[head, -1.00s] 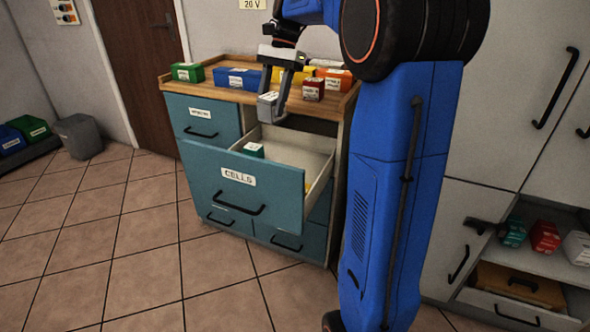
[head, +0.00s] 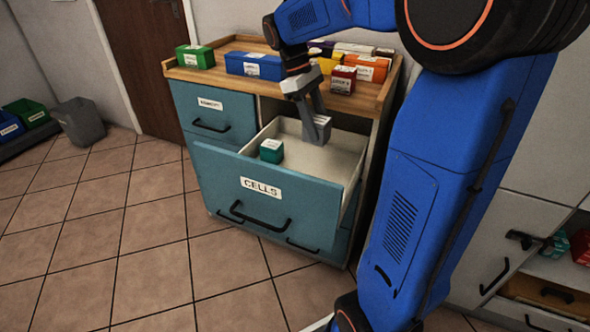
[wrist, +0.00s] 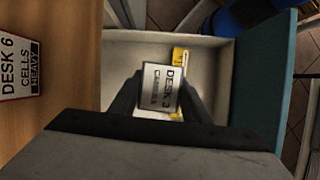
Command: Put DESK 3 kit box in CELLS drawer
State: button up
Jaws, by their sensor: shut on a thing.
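My gripper (head: 312,118) is shut on the DESK 3 kit box (head: 319,128), a small grey box with a white label. In the wrist view the box (wrist: 158,88) sits between the two fingers, its "DESK 3" label facing the camera; the second line is hard to read. The CELLS drawer (head: 225,175) is pulled open, teal in front with a pale inside. The gripper and box are over the rear part of the open drawer. From the head view I cannot tell how far the box is above the drawer floor.
A green box (head: 271,151) stands in the drawer's left part. A yellow item (wrist: 181,56) lies on the drawer floor in the wrist view. A red box (head: 343,80), labelled DESK 6 CELLS HEAVY in the wrist view, stands on the wooden top near its edge, among several bins.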

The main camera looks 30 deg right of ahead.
jog(key=shift+w+f+n, duration=0.1)
jog(key=shift+f+n, duration=0.3)
jog(key=shift+n, duration=0.1)
send_near(329, 177)
jog(key=s+a+f, duration=0.2)
jog(key=a, duration=0.1)
jog(key=shift+s+f, duration=0.2)
jog(key=shift+f, duration=0.05)
jog(key=shift+d+f, duration=0.1)
jog(key=d, duration=0.1)
jog(key=w+d, duration=0.1)
jog(key=d, duration=0.1)
jog(key=shift+d, duration=0.3)
jog(key=shift+d+f, duration=0.1)
jog(key=shift+f, duration=0.5)
jog(key=shift+f, duration=0.1)
jog(key=o, duration=1.2)
